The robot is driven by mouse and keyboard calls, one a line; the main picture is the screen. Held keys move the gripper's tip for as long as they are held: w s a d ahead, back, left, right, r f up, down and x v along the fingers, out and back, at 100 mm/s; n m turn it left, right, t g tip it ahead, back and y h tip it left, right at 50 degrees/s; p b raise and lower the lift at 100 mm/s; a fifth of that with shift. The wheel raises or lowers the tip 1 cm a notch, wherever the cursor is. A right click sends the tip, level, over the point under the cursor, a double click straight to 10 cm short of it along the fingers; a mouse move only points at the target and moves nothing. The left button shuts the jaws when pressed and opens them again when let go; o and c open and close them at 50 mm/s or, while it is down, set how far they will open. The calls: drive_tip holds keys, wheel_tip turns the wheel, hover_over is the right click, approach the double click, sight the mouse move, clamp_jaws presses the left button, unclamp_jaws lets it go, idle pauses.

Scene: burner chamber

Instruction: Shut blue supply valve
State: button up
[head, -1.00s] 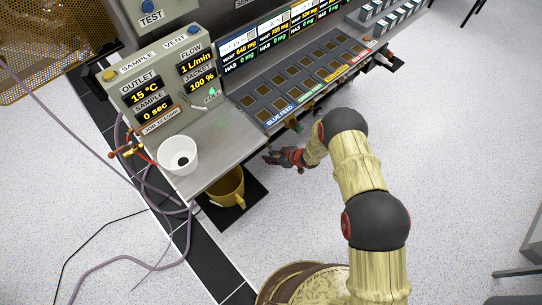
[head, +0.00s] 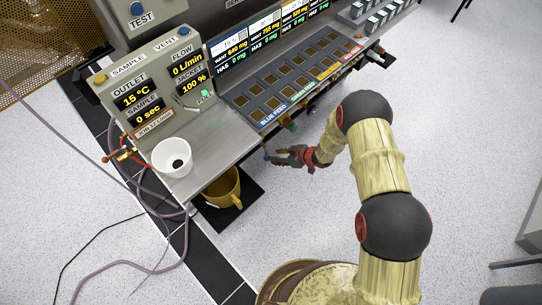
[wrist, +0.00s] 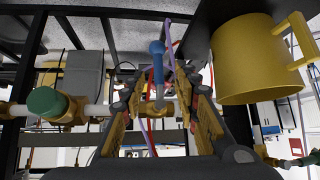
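The blue supply valve has a blue lever with a ball end (wrist: 157,62) on a brass body on a pipe, seen in the wrist view. In the head view, a small blue tip (head: 266,154) shows under the console's front edge. My gripper (head: 276,157) is just in front of that edge. In the wrist view, my gripper's fingers (wrist: 163,95) stand apart on either side of the lever, with gaps visible. Whether either finger touches the lever cannot be told. The flow display (head: 187,67) reads 0 L/min.
A yellow mug (head: 221,188) stands on a black shelf below the console, and it is close on the right in the wrist view (wrist: 255,62). A green valve knob (wrist: 47,102) is at the left. A white cup (head: 172,158) stands on the console. Open floor lies in front.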

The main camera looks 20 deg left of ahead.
drive_tip(key=shift+v, duration=1.55)
drive_tip(key=d+f+m+h, duration=0.2)
drive_tip(key=d+f+h, duration=0.3)
drive_tip(key=d, duration=0.6)
drive_tip(key=s+d+r+m+h, duration=0.2)
drive_tip(key=d+r+m+h, duration=0.1)
drive_tip(key=d+r, duration=0.7)
drive_tip(key=s+d+r+m+h, duration=0.25)
drive_tip(key=d+r, duration=0.55)
drive_tip(key=r, duration=0.5)
drive_tip(key=s+d+r+m+t, duration=0.1)
drive_tip(key=s+d+r+m, duration=0.1)
drive_tip(key=s+r, duration=0.4)
drive_tip(key=s+d+r+m+t+y, duration=0.1)
drive_tip(key=s+d+r+m, duration=0.2)
drive_tip(key=r, duration=1.4)
drive_tip(key=s+d+r+m+t, duration=0.2)
drive_tip(key=s+d+r+m, duration=0.1)
drive_tip(key=s+r, duration=0.7)
drive_tip(key=shift+s+d+r+y, duration=0.35)
drive_tip(key=shift+d+r, duration=0.15)
drive_tip(key=shift+r, duration=0.35)
